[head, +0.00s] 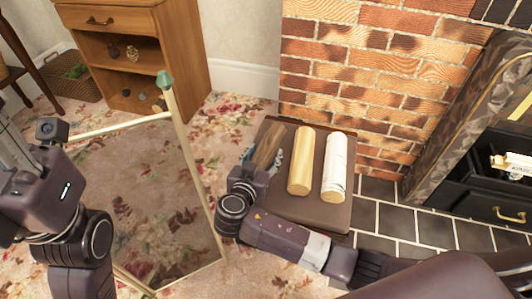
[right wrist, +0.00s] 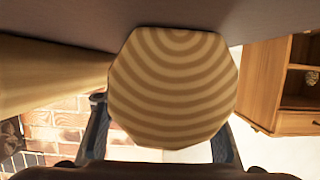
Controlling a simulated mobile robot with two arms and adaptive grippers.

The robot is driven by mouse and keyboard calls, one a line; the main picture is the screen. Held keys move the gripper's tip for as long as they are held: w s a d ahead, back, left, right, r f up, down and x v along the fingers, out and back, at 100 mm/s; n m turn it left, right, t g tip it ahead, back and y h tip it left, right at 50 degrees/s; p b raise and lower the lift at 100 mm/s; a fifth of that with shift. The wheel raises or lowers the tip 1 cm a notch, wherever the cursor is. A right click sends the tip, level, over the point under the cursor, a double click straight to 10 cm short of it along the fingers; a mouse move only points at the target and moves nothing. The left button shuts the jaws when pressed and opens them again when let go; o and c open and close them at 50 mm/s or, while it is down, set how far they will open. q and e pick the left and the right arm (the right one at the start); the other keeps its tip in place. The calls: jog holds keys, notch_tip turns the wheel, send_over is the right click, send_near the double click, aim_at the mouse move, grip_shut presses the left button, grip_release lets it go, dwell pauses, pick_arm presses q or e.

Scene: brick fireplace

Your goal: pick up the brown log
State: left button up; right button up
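The brown log (head: 268,145) lies at the left side of a dark low stand (head: 300,209), left of two paler logs. My right gripper (head: 262,160) is at its near end, with fingers on either side. In the right wrist view, the ringed log end (right wrist: 172,87) fills the middle, against the dark stand surface. The fingers (right wrist: 160,135) show at its left and right edges, partly hidden by it. Whether they press on the log cannot be told. My left gripper (head: 42,142) is at the left edge, away from the logs; its fingers are not clear.
A yellow log (head: 301,161) and a white-barked log (head: 334,166) lie close on the right. A brick wall (head: 375,65) stands behind the stand. A pale-framed leaning panel (head: 188,165) is between my arms. A wooden cabinet (head: 180,55) stands at the back left.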

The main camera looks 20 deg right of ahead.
jog(key=c, duration=1)
jog(key=shift+r, duration=0.1)
